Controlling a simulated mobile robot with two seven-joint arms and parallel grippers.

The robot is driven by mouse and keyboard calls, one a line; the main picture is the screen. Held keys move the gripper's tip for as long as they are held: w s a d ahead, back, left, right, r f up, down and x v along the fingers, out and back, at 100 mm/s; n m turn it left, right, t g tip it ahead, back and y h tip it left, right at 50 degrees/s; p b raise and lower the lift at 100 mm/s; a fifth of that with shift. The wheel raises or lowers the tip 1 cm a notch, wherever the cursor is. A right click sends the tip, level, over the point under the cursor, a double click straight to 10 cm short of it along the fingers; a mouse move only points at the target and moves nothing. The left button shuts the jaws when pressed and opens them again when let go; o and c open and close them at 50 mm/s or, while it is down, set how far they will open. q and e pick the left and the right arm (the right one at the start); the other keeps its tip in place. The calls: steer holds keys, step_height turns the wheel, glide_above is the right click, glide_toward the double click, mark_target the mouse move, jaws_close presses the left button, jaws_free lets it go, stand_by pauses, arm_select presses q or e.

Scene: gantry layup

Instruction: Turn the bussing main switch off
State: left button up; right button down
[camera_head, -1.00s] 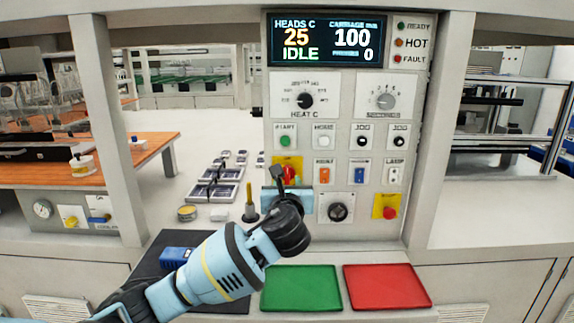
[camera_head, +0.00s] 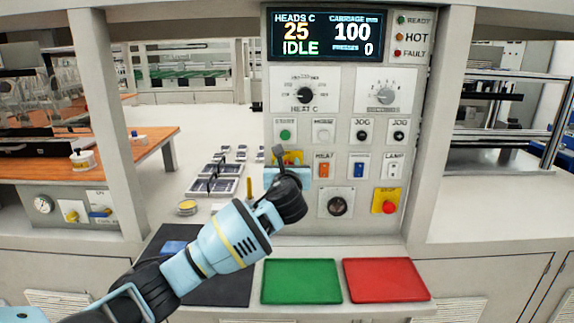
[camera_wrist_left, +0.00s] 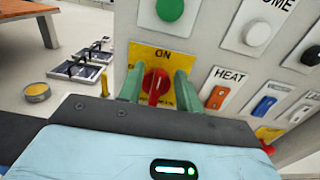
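The main switch is a red rotary knob (camera_wrist_left: 155,86) on a yellow plate (camera_wrist_left: 146,54) marked ON at the top. In the left wrist view its handle stands roughly upright, toward ON. In the head view the yellow plate (camera_head: 295,155) shows only partly, and the knob is mostly hidden behind my left gripper. My left gripper (camera_wrist_left: 158,80) has its two green fingers on either side of the knob, with gaps visible between them and the handle. It is open around the knob. My right gripper is in neither view.
A green START button (camera_wrist_left: 170,8) sits above the switch, and an orange HEAT rocker (camera_wrist_left: 216,97) and blue rocker (camera_wrist_left: 263,106) sit to its right. A red stop button (camera_head: 389,207) is at the panel's lower right. Green (camera_head: 301,281) and red (camera_head: 386,280) trays lie below.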

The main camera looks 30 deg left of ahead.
arm_select(q)
steer(key=shift+w+a, duration=0.1)
steer(key=shift+w, duration=0.1)
jaws_close()
steer(key=shift+n, duration=0.3)
steer(key=f+n, duration=0.1)
steer(key=n, duration=0.4)
steer(key=s+a+n, duration=0.1)
steer(key=n, duration=0.5)
steer(key=a+f+n, duration=0.1)
steer(key=n, duration=0.5)
steer(key=shift+s+a+f, duration=0.1)
steer(key=shift+s+f, duration=0.15)
steer(key=shift+f, duration=0.05)
steer(key=shift+n, duration=0.4)
